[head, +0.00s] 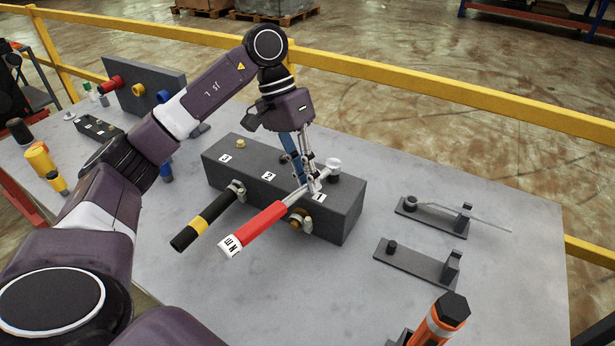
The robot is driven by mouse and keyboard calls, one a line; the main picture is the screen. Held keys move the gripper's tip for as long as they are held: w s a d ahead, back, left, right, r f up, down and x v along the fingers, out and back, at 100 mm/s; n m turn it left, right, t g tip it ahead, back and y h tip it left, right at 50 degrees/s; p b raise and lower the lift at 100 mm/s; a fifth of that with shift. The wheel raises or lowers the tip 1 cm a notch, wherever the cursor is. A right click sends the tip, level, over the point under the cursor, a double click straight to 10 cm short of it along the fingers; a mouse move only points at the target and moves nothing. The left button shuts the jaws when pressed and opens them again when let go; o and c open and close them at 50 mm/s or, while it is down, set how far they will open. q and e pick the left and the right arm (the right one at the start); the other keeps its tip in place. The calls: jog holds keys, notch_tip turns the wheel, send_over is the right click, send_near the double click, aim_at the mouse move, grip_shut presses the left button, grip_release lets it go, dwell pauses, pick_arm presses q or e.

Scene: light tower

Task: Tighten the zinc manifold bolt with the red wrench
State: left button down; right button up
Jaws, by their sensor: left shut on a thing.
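A dark grey manifold block (347,213) lies on the table, with labels 1, 2 and 3 on top. My left gripper (312,187) comes down over its right end and is shut on the red wrench. The wrench's red handle (262,226) reaches out over the block's front edge, toward the lower left. Its silver head (333,165) is at the dark round fitting near label 1. Whether it sits on a bolt I cannot tell. I cannot single out the zinc bolt. A brass bolt (240,143) is near label 3. My right gripper is not in view.
A black-and-yellow wrench (205,220) sticks out from the block's front, left of the red handle. A blue bar (290,147) shows behind my gripper. Dark holders (432,219) stand at right, an orange tool (440,320) at lower right.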

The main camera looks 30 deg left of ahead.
pick_arm(q)
jog(key=shift+w+a+m+g+b, duration=0.1)
jog(key=shift+a+m+g+b, duration=0.3)
jog(key=shift+m, duration=0.3)
jog(key=shift+a, duration=0.1)
jog(key=shift+w+a+f+m, duration=0.15)
jog(key=shift+a+m, duration=0.25)
jog(key=shift+m, duration=0.3)
